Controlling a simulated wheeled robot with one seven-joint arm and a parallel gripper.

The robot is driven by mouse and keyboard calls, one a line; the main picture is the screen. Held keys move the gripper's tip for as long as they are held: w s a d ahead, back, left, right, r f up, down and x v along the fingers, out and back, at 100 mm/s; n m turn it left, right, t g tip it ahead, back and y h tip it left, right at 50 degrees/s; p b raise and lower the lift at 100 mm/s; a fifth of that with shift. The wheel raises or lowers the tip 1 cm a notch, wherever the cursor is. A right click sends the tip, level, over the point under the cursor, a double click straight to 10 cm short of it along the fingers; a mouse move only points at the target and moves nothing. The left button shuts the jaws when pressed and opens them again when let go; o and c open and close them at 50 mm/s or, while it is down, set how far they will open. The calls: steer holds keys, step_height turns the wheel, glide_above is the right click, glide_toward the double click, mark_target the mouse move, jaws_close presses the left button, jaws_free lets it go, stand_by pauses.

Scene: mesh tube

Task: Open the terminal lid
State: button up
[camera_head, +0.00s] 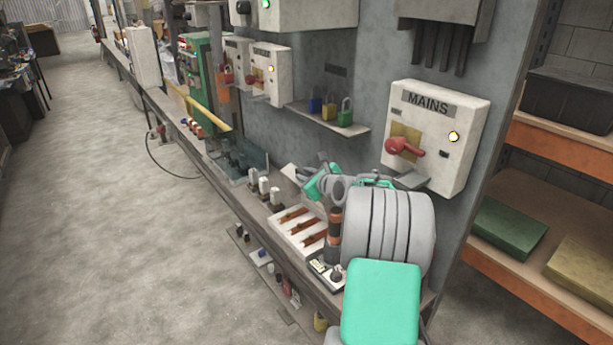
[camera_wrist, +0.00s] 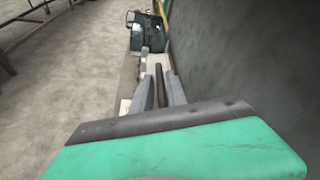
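A pale open-topped terminal box (camera_head: 300,232) with copper-coloured bars lies on the bench ledge. A pale panel (camera_head: 291,172), possibly its lid, shows behind the box, partly hidden by my gripper (camera_head: 305,176). My gripper is above and behind the box, close to the wall. In the wrist view, my two grey fingers (camera_wrist: 160,92) have a narrow dark bar (camera_wrist: 159,78) between them. A pale surface lies just beyond the fingertips. I cannot tell whether the fingers grip the bar or the panel.
A dark teal see-through bin (camera_head: 250,165) stands farther along the ledge; it also shows in the wrist view (camera_wrist: 148,38). The MAINS switch box (camera_head: 434,135) and a shelf with padlocks (camera_head: 330,118) are on the wall near my arm.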

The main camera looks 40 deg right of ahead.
steer(key=shift+o, duration=1.3)
steer(key=shift+r, duration=0.1)
steer(key=b+v, duration=0.1)
steer(key=v, duration=0.6)
steer(key=shift+s+r, duration=0.1)
steer(key=shift+s, duration=0.3)
steer(key=shift+c, duration=0.3)
